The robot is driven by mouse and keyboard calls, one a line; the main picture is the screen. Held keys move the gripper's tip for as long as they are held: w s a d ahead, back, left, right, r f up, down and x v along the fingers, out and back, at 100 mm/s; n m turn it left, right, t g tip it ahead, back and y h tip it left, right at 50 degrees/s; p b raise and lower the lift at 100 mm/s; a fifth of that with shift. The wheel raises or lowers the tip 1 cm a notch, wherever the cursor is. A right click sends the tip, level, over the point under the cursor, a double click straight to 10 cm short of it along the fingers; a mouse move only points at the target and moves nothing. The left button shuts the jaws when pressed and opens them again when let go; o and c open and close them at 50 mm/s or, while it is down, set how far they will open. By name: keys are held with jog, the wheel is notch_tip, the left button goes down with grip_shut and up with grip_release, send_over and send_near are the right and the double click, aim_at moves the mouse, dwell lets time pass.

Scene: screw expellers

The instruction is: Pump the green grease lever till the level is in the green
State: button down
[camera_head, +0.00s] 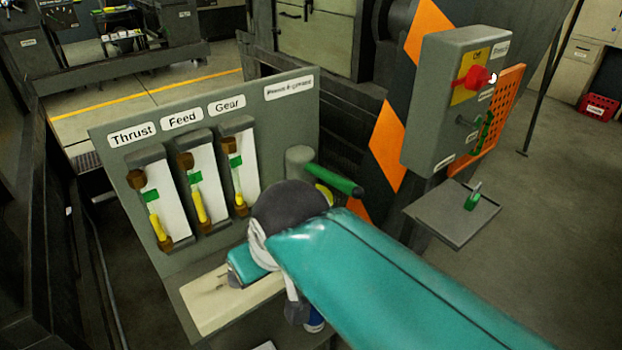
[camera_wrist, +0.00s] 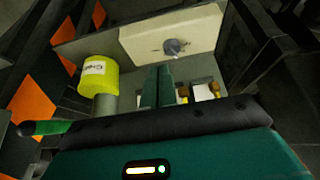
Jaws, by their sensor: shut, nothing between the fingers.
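The green lever (camera_head: 335,180) sticks out to the right from a grey cylinder (camera_head: 300,160) beside the gauge panel. It also shows at the left in the wrist view (camera_wrist: 45,127). Three gauges, Thrust (camera_head: 166,205), Feed (camera_head: 199,185) and Gear (camera_head: 238,170), each have a green band and a yellow column. The yellow looks below the band on Thrust and Feed; on Gear I cannot tell exactly. My gripper (camera_wrist: 157,72) is shut and empty, apart from the lever, above the panel's shelf. My arm hides part of the pump's base in the head view.
A cream plate (camera_wrist: 150,35) with a grey knob (camera_wrist: 175,47) lies near my fingers. A yellow labelled cup (camera_wrist: 98,75) stands by the lever. A grey control box (camera_head: 450,110) with a red switch (camera_head: 474,79) and a small shelf (camera_head: 440,215) stand to the right.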

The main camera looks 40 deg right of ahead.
jog(key=w+d+r+n+g, duration=0.3)
jog(key=w+d+r+n, duration=0.1)
jog(key=d+r, duration=0.5)
jog(key=n+g, duration=0.2)
jog(key=n, duration=0.2)
send_near(349, 184)
jog(key=d, duration=0.1)
jog(key=shift+w+d+r+y, duration=0.2)
jog(key=shift+w+r+y, duration=0.1)
jog(key=shift+y, duration=0.1)
jog(key=shift+f, duration=0.15)
jog(key=shift+w+a+f, duration=0.15)
jog(key=shift+f, duration=1.55)
jog(key=shift+w+a+f, duration=0.1)
jog(key=shift+w+f, duration=0.05)
jog(key=shift+f, duration=1.55)
jog(key=shift+f, duration=2.25)
